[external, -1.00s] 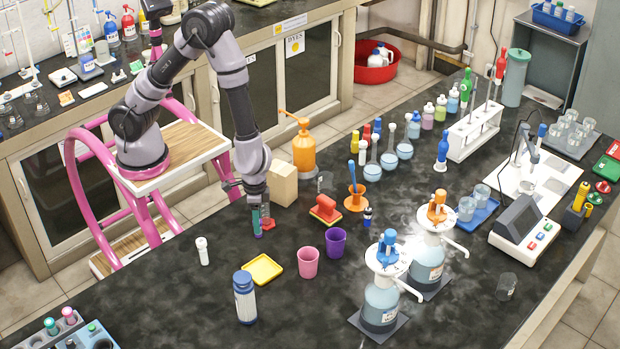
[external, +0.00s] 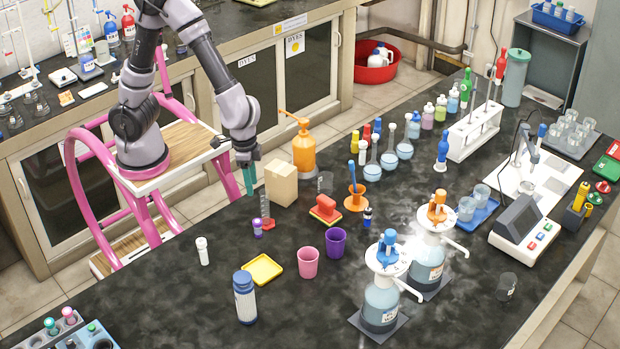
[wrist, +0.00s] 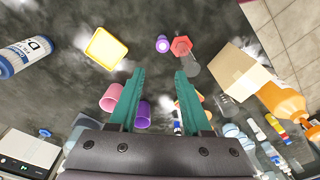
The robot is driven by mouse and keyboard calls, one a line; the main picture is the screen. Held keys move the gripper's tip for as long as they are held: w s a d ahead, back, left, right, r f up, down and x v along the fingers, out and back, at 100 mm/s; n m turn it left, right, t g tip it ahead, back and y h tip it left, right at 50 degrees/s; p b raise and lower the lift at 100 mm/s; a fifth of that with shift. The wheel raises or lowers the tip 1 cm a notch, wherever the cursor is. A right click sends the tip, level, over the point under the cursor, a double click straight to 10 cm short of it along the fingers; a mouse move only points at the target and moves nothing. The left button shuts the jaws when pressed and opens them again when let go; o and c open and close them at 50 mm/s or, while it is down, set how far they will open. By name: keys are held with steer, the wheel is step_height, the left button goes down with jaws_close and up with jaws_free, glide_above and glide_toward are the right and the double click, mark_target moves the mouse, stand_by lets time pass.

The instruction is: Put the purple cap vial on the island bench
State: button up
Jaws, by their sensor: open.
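The purple cap vial (external: 258,228) stands upright on the black island bench (external: 190,300), just left of a red-based graduated cylinder (external: 267,212). In the wrist view its purple cap (wrist: 162,44) shows from above, beyond my fingertips. My gripper (external: 246,190) has teal fingers and hangs above and behind the vial near the bench's rear edge, clear of it. In the wrist view my gripper (wrist: 160,73) is open with nothing between its fingers.
A cardboard box (external: 281,184) and an orange pump bottle (external: 304,150) stand right of my gripper. A white-capped vial (external: 202,250), yellow tray (external: 262,269), pink cup (external: 308,262) and purple cup (external: 335,242) surround the vial at the front. Bare bench lies at the front left.

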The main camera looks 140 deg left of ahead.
steer(key=s+d+r+m+t, duration=0.1)
steer(key=s+d+r+m, duration=0.1)
steer(key=r, duration=0.5)
steer(key=s+d+r+m+t+y, duration=0.1)
steer(key=s+d+r+m+t, duration=0.1)
steer(key=r, duration=0.4)
steer(key=s+d+r+m+t, duration=0.1)
steer(key=s+d+r+m, duration=0.3)
steer(key=r, duration=0.3)
steer(key=shift+r+y, duration=0.3)
steer(key=shift+y, duration=0.1)
steer(key=shift+o, duration=0.6)
steer(key=s+d+r+m+t, duration=0.1)
steer(key=s+r+m+t, duration=0.1)
steer(key=s+r+m, duration=0.1)
steer(key=s+r, duration=0.1)
steer(key=s, duration=0.1)
steer(key=shift+s+d, duration=0.35)
steer(key=shift+s, duration=0.05)
steer(key=shift+o, duration=1.3)
steer(key=shift+s+r+m+t, duration=0.2)
steer(key=shift+m+t, duration=0.1)
steer(key=shift+m, duration=0.1)
